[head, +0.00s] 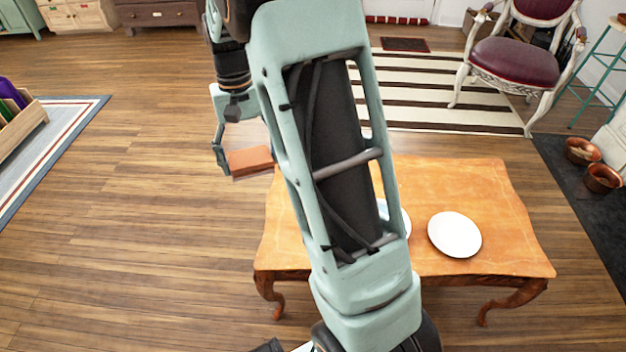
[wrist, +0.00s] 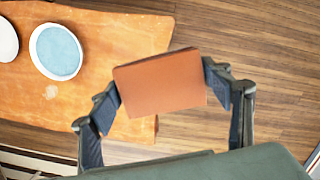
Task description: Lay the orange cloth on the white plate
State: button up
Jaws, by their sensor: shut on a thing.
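My gripper (wrist: 162,88) is shut on the orange cloth (wrist: 155,80), which looks like a thick folded block between the two fingers. In the head view the cloth (head: 250,162) is held off the left edge of the wooden table, with floor behind it. The white plate (head: 454,234) lies on the right part of the table; it also shows at the left edge of the wrist view (wrist: 6,40), cut off. A second plate with a pale blue middle (wrist: 56,52) lies beside it. In the head view my arm hides most of this plate.
The wooden table (head: 490,195) is otherwise bare. A striped rug (head: 450,85) and a red-seated chair (head: 515,60) are behind it. Copper pots (head: 602,178) stand at the right. Open floor lies to the left of the table.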

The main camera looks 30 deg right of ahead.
aim_at(454, 235)
jog(key=l+z, duration=0.1)
jog(key=z, duration=1.65)
jog(key=l, duration=0.3)
jog(key=i+l, duration=0.1)
jog(key=l, duration=0.15)
jog(key=l+z, duration=0.05)
